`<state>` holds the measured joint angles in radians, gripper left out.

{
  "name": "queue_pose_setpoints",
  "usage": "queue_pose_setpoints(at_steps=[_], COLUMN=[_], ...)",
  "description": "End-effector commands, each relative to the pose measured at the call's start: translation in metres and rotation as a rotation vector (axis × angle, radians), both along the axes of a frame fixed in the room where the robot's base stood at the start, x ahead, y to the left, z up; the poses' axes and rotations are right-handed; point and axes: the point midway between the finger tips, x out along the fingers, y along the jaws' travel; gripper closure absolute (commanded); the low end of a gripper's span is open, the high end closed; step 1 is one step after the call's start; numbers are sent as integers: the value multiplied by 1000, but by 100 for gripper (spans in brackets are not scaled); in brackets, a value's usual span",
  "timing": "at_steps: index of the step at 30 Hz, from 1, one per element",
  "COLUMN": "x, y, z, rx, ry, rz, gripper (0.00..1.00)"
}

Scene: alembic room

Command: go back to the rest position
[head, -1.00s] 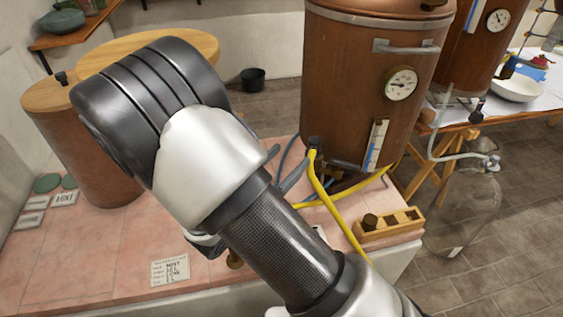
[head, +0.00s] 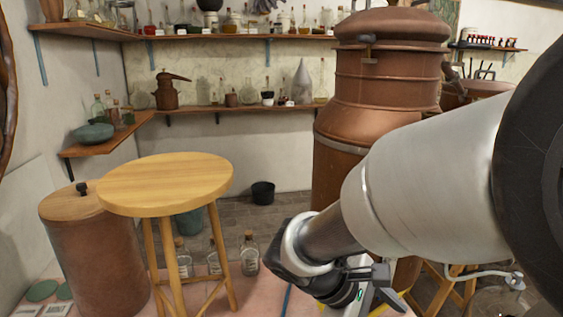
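My arm reaches in from the right edge of the head view and bends at a dark wrist joint in the lower middle. My gripper (head: 384,284) shows small and dark beyond that wrist, low in front of the large copper still (head: 372,110). It is partly covered by my own arm, and I cannot make out the gap between its fingers. I see nothing clearly held in it.
A round wooden stool (head: 166,182) stands left of my wrist, beside a copper drum with a wooden lid (head: 95,255). Glass bottles (head: 249,255) stand behind the stool. A black bucket (head: 263,193) is on the floor. Shelves (head: 225,107) line the back wall.

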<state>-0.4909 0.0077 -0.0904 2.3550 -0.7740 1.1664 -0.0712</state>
Motion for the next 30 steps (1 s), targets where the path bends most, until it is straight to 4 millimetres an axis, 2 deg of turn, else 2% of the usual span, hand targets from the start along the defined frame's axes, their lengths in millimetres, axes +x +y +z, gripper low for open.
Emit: queue_pose_setpoints(at_steps=[3,6,15,20,22,30], x=[-24,-39,-53,-55,-54,-54], y=[1,9,35,44,46,46], z=[13,24,66,89,113,173], rx=[221,398,773,917,935,929], ry=[-132,-250,-556,-698,-708,-702], rz=[-192,-336,-609,-696,-707,-703], gripper=[41,41,41,41,41,41])
